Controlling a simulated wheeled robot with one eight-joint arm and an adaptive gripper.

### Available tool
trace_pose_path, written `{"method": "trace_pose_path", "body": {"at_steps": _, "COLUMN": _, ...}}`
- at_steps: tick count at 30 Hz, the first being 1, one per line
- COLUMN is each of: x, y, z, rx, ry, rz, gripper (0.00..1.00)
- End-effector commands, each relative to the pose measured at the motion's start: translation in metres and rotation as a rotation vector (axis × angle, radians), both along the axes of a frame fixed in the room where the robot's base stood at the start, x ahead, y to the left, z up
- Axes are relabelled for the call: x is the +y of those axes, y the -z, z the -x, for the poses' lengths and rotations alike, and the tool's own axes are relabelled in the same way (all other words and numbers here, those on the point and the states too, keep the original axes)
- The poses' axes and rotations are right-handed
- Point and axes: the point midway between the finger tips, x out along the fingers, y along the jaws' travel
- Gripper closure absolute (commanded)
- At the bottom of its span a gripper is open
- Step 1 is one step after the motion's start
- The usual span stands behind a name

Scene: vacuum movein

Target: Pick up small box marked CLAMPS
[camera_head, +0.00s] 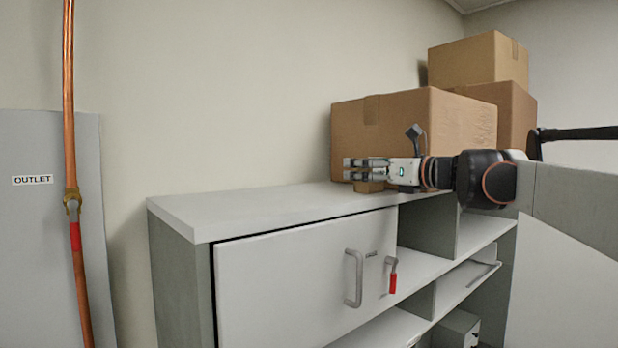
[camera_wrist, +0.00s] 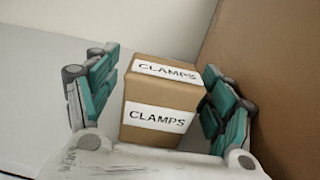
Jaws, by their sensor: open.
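The small brown box marked CLAMPS (camera_wrist: 150,137) stands upright on the light grey cabinet top (camera_wrist: 40,110), with white labels on its top and near face. In the wrist view it sits between the two teal-padded fingers of my gripper (camera_wrist: 158,95), which is open. A gap shows at the left finger; the right finger is very near the box, and I cannot tell whether it touches. In the head view my gripper (camera_head: 366,168) reaches in from the right just above the cabinet top, and the small box (camera_head: 369,186) shows partly below the fingers.
A large cardboard box (camera_head: 380,125) stands right behind my gripper, and its brown side (camera_wrist: 275,75) fills the right of the wrist view. More cartons (camera_head: 478,60) are stacked at the back right. The cabinet top (camera_head: 230,208) is clear to the left. A copper pipe (camera_head: 70,130) runs up at far left.

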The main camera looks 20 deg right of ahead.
Motion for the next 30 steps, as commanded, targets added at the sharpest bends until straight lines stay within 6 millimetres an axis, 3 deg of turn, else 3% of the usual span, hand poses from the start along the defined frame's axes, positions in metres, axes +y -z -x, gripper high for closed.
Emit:
{"method": "trace_pose_path", "body": {"at_steps": 5, "x": 0.0, "y": 0.0, "z": 0.0, "rx": 0.0, "ry": 0.001, "rz": 0.0, "gripper": 0.25}}
{"method": "trace_pose_path", "body": {"at_steps": 12, "x": 0.0, "y": 0.0, "z": 0.0, "rx": 0.0, "ry": 0.0, "rz": 0.0, "gripper": 0.77}}
{"method": "trace_pose_path", "body": {"at_steps": 23, "x": 0.0, "y": -0.001, "z": 0.0, "rx": 0.0, "ry": 0.0, "rz": 0.0, "gripper": 0.79}}
{"method": "trace_pose_path", "body": {"at_steps": 30, "x": 0.0, "y": -0.017, "z": 0.0, "rx": 0.0, "ry": 0.0, "rz": 0.0, "gripper": 0.79}}
